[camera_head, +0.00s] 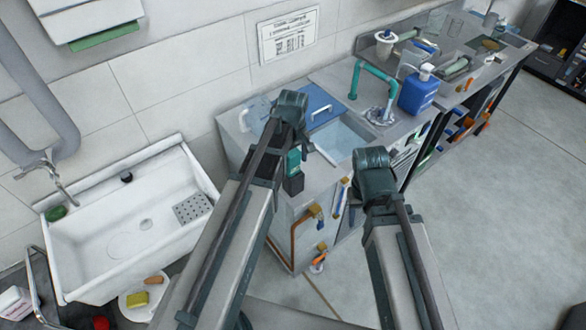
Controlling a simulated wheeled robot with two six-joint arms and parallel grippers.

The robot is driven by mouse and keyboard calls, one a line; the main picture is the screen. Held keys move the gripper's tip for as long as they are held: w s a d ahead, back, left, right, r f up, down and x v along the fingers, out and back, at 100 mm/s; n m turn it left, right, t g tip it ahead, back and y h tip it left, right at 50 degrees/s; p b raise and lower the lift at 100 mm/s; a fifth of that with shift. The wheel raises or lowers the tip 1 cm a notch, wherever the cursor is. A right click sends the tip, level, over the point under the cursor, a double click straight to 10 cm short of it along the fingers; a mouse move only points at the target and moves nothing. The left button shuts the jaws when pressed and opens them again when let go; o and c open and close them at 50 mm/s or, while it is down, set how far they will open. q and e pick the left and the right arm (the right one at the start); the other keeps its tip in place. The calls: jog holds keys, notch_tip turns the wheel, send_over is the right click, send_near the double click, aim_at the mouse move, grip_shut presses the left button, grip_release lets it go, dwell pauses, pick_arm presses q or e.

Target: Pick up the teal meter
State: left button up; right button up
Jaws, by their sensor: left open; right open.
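A small teal item with a dark lower part, which looks like the teal meter (293,161), stands at the near left part of the counter. It is just right of my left forearm, which hides part of it. My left gripper (290,108) is open, beyond and above the meter in the picture, over the counter's left end. My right gripper (372,160) is open, to the right of the meter, over the counter's front edge. I see nothing held in either gripper. Whether either gripper touches the counter cannot be told.
A blue panel (319,106) and a sunken basin (338,140) lie beside the meter. A teal tap (372,72) and a blue pump bottle (417,92) stand further back. A white sink (95,232) is at the left. The floor (500,200) at right is clear.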

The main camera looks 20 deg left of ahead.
pick_arm(q)
grip_shut()
dwell(0.3)
jog(key=shift+r, duration=0.15)
pick_arm(e)
jog(key=shift+r, duration=0.2)
